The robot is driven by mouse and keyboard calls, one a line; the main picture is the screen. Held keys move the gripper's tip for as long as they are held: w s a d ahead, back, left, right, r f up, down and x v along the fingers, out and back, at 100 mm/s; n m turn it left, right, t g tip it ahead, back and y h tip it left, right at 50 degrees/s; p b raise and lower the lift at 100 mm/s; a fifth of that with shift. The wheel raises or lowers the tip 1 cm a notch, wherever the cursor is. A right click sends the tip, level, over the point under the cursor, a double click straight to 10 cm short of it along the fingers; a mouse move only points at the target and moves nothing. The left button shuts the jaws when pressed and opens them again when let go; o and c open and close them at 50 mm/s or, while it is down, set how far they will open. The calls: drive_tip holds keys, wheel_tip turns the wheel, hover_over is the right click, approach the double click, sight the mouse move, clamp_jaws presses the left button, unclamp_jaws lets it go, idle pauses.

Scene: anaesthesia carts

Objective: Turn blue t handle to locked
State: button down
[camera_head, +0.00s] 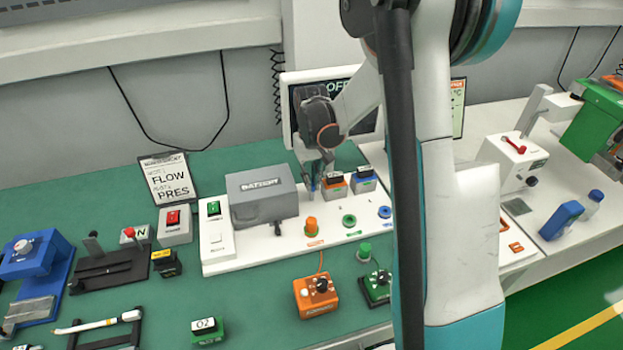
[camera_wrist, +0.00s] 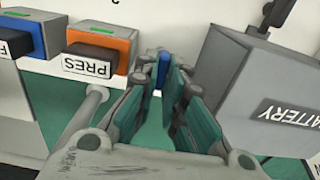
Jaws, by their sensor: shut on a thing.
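The blue T handle (camera_wrist: 163,68) shows as a narrow blue piece between my fingertips in the wrist view. My gripper (camera_wrist: 160,80) is shut on it, with a finger on each side. In the head view my gripper (camera_head: 314,182) points down at the white panel, between the grey battery box and the orange block. A bit of blue shows at its fingertips there. The handle's base, its locked marking and its turn angle are hidden or too small to read.
The grey BATTERY box (camera_head: 262,195) stands close on the left of my gripper. An orange block labelled PRES (camera_wrist: 98,55) and a blue block (camera_head: 364,182) stand close on the right. Orange (camera_head: 311,224), green (camera_head: 349,220) and blue knobs (camera_head: 385,212) sit in front on the white panel.

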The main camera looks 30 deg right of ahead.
idle(0.4)
drive_tip(key=c, duration=1.7)
unclamp_jaws()
wheel_tip(320, 180, up, 12)
drive_tip(key=shift+r, duration=0.1)
